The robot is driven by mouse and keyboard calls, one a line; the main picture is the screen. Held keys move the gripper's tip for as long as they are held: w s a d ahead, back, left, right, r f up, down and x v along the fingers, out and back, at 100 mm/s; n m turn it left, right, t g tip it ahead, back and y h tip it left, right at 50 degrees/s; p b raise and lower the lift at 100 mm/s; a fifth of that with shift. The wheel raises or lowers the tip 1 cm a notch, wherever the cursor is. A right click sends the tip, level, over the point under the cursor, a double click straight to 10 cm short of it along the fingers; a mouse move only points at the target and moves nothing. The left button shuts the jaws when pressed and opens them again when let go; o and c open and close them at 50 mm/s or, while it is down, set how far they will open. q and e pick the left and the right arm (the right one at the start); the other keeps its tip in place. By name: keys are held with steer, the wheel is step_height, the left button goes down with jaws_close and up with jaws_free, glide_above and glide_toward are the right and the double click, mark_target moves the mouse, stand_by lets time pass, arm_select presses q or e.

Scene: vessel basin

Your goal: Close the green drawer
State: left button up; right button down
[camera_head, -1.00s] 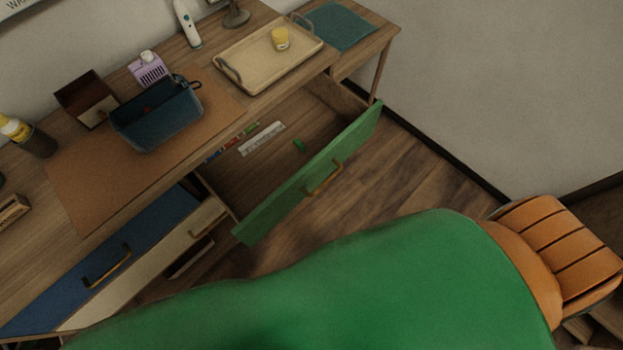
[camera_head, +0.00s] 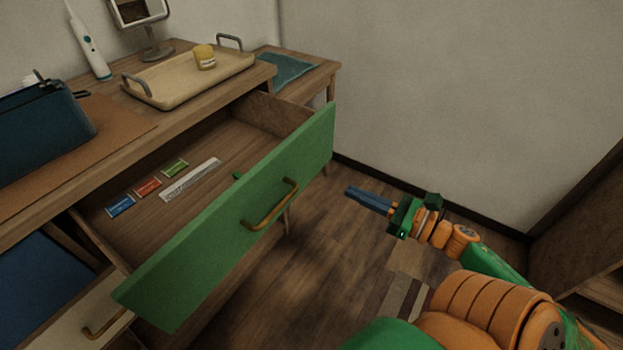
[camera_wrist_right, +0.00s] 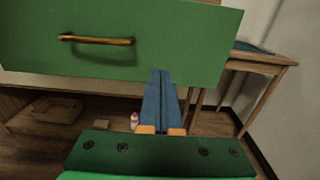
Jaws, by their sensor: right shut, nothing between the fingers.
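The green drawer (camera_head: 180,275) stands pulled far out of the wooden desk, with a brass bar handle (camera_head: 270,205) on its front. Inside it lie a white ruler (camera_head: 191,179), a few small coloured packs (camera_head: 148,188) and a small green item. My right gripper (camera_head: 350,192) is shut and empty, to the right of the drawer front and apart from it in the head view. In the right wrist view, its blue fingers (camera_wrist_right: 161,78) point toward the green front (camera_wrist_right: 195,45), right of the handle (camera_wrist_right: 96,40). My left gripper is not in view.
On the desk stand a tray (camera_head: 160,95) with a yellow jar (camera_head: 204,56), a dark blue bag (camera_head: 40,130) and a mirror (camera_head: 150,20). A white drawer (camera_head: 75,315) sits lower left. Clear wooden floor (camera_head: 310,270) lies between the drawer and my right arm.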

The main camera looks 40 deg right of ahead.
mark_target(301, 168)
arm_select(q)
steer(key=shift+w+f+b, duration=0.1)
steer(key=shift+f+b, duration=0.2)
steer(key=shift+b, duration=0.05)
arm_select(e)
steer(key=x, duration=1.1)
steer(key=shift+w+f, duration=0.1)
steer(key=shift+w, duration=0.3)
steer(key=shift+a, duration=0.1)
